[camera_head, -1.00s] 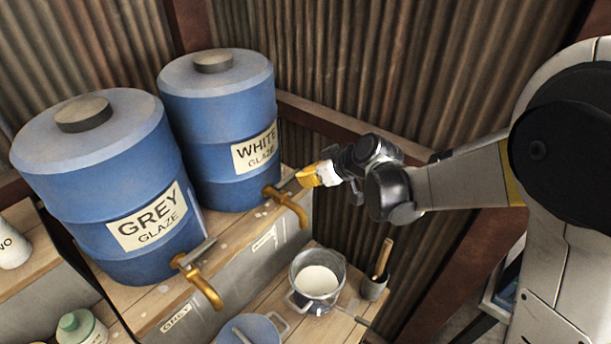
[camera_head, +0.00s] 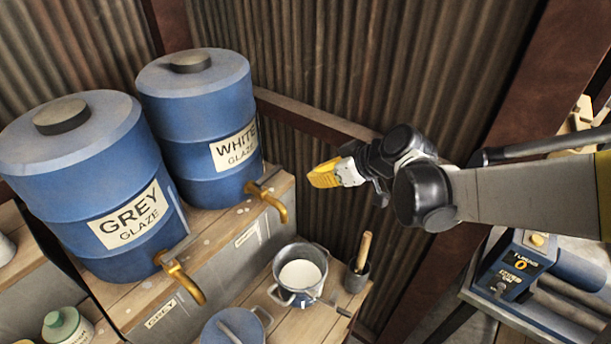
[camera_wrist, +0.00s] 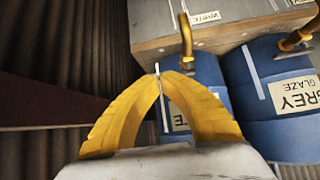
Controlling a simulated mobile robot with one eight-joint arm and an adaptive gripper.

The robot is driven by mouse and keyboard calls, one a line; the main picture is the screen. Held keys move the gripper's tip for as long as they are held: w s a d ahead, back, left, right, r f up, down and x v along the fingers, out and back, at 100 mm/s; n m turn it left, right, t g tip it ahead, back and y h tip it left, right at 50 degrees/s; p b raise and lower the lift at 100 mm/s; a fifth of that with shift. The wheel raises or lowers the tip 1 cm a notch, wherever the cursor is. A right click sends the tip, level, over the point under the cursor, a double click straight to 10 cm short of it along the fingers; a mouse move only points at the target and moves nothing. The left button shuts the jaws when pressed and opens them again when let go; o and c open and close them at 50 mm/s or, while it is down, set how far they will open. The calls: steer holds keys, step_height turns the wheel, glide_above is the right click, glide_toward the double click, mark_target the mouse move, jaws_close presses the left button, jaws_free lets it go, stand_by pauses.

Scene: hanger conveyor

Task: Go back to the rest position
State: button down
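My gripper (camera_head: 322,176) has yellow fingers and is in the air to the right of the blue barrel labelled "WHITE GLAZE" (camera_head: 195,110), clear of its brass tap (camera_head: 268,200). In the wrist view the yellow fingers (camera_wrist: 160,72) curve together with their tips meeting. No object shows between them. The white glaze barrel (camera_wrist: 205,72) is behind the fingers there, with its tap (camera_wrist: 187,40) above them in the picture.
A blue barrel labelled "GREY GLAZE" (camera_head: 75,180) stands to the left. Below are a pot of white liquid (camera_head: 300,275), a lidded blue pot (camera_head: 232,328) and a grey holder with a wooden handle (camera_head: 358,272). A corrugated wall (camera_head: 350,70) stands behind. A blue machine (camera_head: 520,265) is at the right.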

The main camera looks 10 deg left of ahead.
steer(key=s+d+f+m+h+b, duration=0.2)
steer(key=s+d+m+b, duration=0.1)
steer(key=s+d, duration=0.3)
steer(key=s+d+f+m+t+h+b, duration=0.1)
steer(key=s+d+f+m+h+b, duration=0.1)
steer(key=s+d, duration=0.5)
steer(key=s+d+f+m+h+b, duration=0.3)
steer(key=s+d+m+b, duration=0.3)
steer(key=d, duration=0.4)
steer(key=shift+s+t+h, duration=0.25)
steer(key=shift+t+h, duration=0.15)
steer(key=shift+h, duration=0.1)
steer(key=shift+f, duration=0.1)
